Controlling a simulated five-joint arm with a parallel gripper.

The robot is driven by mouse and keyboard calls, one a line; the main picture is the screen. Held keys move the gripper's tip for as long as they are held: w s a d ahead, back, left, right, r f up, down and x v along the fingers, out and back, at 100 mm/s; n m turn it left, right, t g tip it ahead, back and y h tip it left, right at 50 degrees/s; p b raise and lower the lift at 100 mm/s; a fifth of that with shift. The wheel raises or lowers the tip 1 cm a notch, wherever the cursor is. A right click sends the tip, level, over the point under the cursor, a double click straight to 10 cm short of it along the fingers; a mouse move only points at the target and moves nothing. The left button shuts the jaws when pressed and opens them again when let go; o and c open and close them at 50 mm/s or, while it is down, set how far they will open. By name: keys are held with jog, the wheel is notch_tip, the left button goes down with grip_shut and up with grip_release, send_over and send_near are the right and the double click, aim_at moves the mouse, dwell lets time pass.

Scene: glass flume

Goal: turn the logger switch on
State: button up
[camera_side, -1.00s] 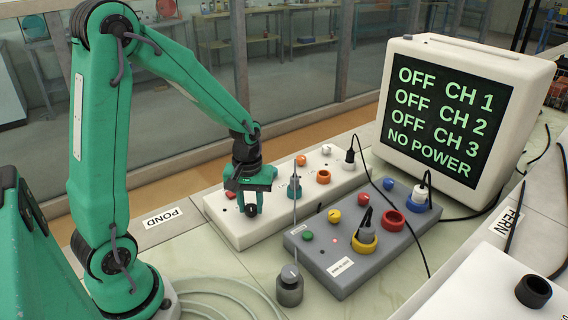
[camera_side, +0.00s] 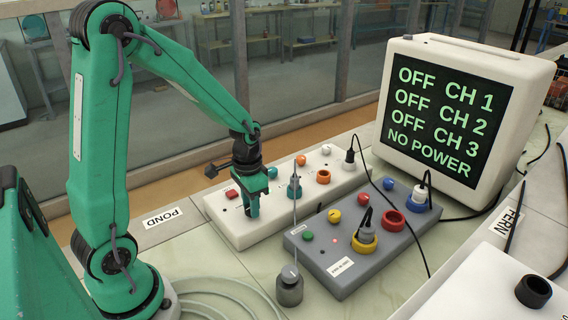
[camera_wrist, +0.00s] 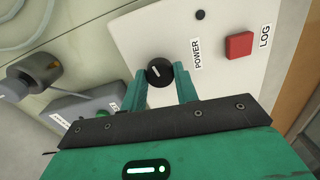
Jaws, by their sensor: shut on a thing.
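The logger switch (camera_wrist: 160,72) is a round black knob with a short white mark. It sits on the white box (camera_side: 225,228), beside the POWER label, in the wrist view. My gripper (camera_side: 251,209) points down at the left part of this box. Its two green fingers (camera_wrist: 159,80) are shut on the knob, one on each side. In the side view the fingers hide the knob. The monitor (camera_side: 440,120) reads OFF for CH 1, CH 2 and CH 3, and NO POWER.
A red square button (camera_wrist: 239,45) is near the knob, by the LOG label. A grey box (camera_side: 340,268) with coloured rings and plugs stands in front of the white box. A grey weight-like cylinder with a thin upright rod (camera_side: 289,290) stands close by.

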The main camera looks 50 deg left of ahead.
jog(key=shift+r+m, duration=0.1)
jog(key=shift+m, duration=0.9)
jog(key=o, duration=1)
jog(key=shift+r, duration=3.9)
